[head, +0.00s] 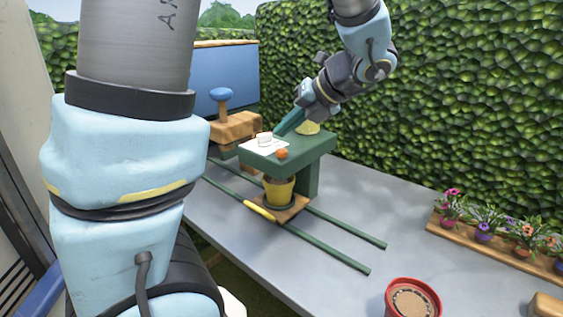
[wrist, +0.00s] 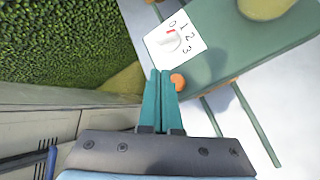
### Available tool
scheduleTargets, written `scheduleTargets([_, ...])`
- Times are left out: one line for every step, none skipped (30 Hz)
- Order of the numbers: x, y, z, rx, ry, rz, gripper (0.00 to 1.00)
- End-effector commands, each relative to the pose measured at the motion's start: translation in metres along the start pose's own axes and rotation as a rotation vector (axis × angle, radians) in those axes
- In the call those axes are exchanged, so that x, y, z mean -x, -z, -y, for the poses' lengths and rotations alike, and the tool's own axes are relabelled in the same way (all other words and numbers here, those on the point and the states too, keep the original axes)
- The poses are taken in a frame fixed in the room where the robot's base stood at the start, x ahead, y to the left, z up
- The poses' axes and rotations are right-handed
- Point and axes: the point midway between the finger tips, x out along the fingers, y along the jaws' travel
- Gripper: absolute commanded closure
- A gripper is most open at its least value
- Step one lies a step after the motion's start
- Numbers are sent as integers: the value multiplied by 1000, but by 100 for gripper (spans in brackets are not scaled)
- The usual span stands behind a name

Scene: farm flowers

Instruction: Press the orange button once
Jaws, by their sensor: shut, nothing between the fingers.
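The orange button (head: 281,153) sits at the front edge of a green raised stand (head: 310,146). I cannot tell whether the fingers touch the stand.
A white dial (head: 264,138) on a numbered card (head: 253,148) lies left of the button. A yellow pot (head: 280,190) stands under the stand between green rails (head: 335,228). A red pot (head: 411,298) and potted flowers (head: 484,228) are at right. A hedge (head: 470,90) rises behind.

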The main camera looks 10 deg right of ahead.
Motion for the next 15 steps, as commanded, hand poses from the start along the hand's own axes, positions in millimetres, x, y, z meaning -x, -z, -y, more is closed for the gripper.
scheduleTargets([-4, 3, 3, 0, -1, 0, 100])
scheduleTargets([-6, 4, 4, 0, -1, 0, 100])
scheduleTargets([-8, 5, 5, 1, -1, 0, 100])
scheduleTargets([-8, 6, 6, 1, -1, 0, 100])
scheduleTargets([-9, 7, 6, 1, 0, 0, 100])
scheduleTargets([-10, 7, 7, 1, 0, 0, 100])
scheduleTargets([-10, 7, 7, 1, 0, 0, 100])
scheduleTargets([-10, 7, 7, 1, 0, 0, 100])
scheduleTargets([-10, 7, 7, 1, 0, 0, 100])
scheduleTargets([-10, 7, 7, 1, 0, 0, 100])
scheduleTargets([-10, 7, 7, 1, 0, 0, 100])
scheduleTargets([-10, 7, 7, 1, 0, 0, 100])
scheduleTargets([-10, 7, 7, 1, 0, 0, 100])
scheduleTargets([-10, 7, 7, 1, 0, 0, 100])
scheduleTargets([-10, 7, 7, 1, 0, 0, 100])
